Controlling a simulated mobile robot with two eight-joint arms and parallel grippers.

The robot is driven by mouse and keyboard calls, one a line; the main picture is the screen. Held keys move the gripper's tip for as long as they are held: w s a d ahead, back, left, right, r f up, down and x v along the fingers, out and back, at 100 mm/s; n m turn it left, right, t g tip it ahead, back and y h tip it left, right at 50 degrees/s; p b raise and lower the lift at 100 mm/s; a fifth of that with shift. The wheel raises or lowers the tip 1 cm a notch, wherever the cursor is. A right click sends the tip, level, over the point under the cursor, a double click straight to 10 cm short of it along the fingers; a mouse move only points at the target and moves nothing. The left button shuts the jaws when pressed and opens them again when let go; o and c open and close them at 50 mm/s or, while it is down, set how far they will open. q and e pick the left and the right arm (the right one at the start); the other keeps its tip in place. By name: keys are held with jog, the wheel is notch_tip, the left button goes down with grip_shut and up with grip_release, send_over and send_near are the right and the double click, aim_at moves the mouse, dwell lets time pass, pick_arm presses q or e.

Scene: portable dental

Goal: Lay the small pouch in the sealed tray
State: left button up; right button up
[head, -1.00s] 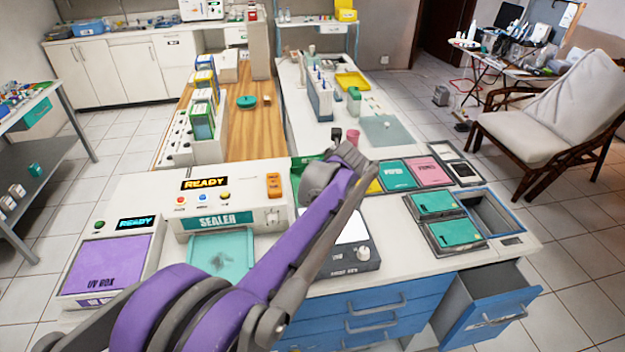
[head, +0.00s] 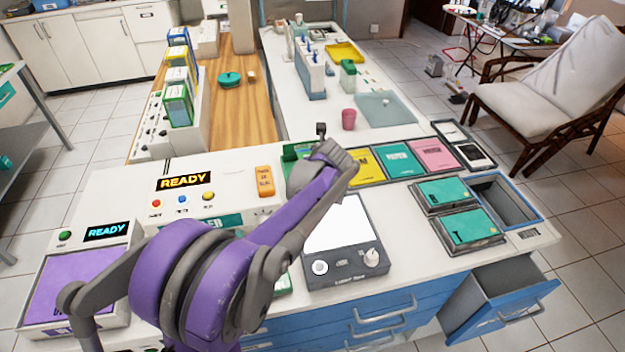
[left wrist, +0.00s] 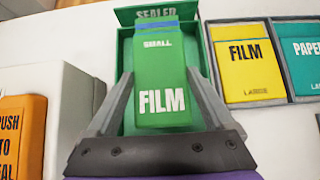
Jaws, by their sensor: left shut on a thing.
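The small film pouch (left wrist: 162,75) is green with a blue top end and reads SMALL and FILM. My left gripper (left wrist: 158,88) is shut on it, one finger along each side. In the left wrist view the pouch lies over the green tray marked SEALED (left wrist: 184,13), lined up with it and covering most of its inside. I cannot tell whether the pouch touches the tray floor. In the head view the green tray (head: 292,153) shows beside my left wrist, which hides the pouch and fingertips. My right gripper is not in view.
A yellow large film tray (head: 367,165) and a teal paper tray (head: 403,158) stand right of the green tray. The sealer with its orange button (head: 264,181) is at left. An open drawer (head: 492,296) juts out at lower right.

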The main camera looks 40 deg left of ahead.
pick_arm(q)
jog(key=shift+f, duration=3.15)
jog(key=shift+f, duration=0.1)
jog(key=o, duration=1.3)
jog(key=shift+s+d+r, duration=0.15)
jog(key=shift+d+r, duration=0.05)
jog(key=shift+r, duration=0.15)
jog(key=v, duration=1.1)
jog(key=shift+s+d+r, duration=0.1)
jog(key=shift+s+r, duration=0.05)
